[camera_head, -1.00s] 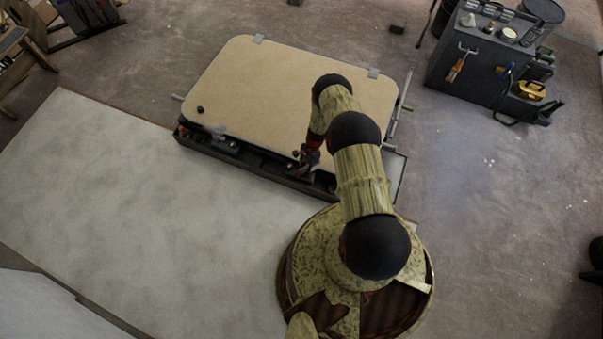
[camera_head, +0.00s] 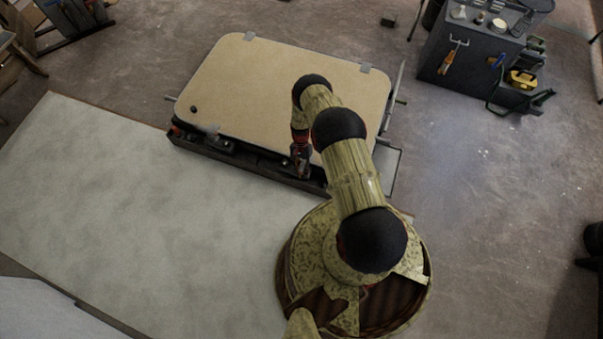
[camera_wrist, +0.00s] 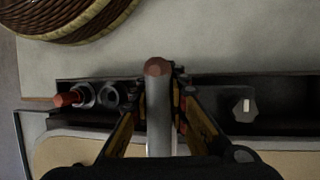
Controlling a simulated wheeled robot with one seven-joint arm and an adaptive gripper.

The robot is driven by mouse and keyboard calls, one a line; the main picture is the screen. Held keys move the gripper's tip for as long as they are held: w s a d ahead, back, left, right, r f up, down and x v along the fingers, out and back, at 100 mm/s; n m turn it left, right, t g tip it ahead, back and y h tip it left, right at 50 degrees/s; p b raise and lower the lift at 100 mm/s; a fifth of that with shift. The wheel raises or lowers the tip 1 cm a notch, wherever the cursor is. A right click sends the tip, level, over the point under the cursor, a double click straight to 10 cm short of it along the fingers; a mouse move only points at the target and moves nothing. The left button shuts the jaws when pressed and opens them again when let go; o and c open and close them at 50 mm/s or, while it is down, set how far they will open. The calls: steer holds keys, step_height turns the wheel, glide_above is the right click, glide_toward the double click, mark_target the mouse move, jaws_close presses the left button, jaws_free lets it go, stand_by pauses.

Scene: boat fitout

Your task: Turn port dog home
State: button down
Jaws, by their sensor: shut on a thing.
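My gripper (camera_wrist: 158,125) is shut on a grey bar-like dog handle with a brown rounded end. The handle (camera_wrist: 157,100) lies between the two fingers in the wrist view, and its end sticks out past the fingertips over the dark sill. In the head view my gripper (camera_head: 300,165) is at the near edge of the tan hatch panel (camera_head: 270,85), right of the middle. My wrist hides the handle's pivot and most of the dog there. The pictures do not confirm that this is the port dog.
The dark sill (camera_head: 250,160) runs along the panel's near edge. In the wrist view, a grey many-sided knob (camera_wrist: 244,108) lies right of the handle and a red-tipped fitting (camera_wrist: 70,98) lies left. A grey tool bench (camera_head: 465,60) stands at far right. Pale flooring (camera_head: 130,190) is clear.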

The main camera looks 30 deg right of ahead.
steer(key=shift+s+f, duration=0.1)
steer(key=shift+s, duration=0.25)
steer(key=c, duration=2.1)
jaws_free()
steer(key=shift+d, duration=0.1)
steer(key=shift+o, duration=0.6)
steer(key=shift+w, duration=0.2)
steer(key=shift+w, duration=0.1)
steer(key=v, duration=1.2)
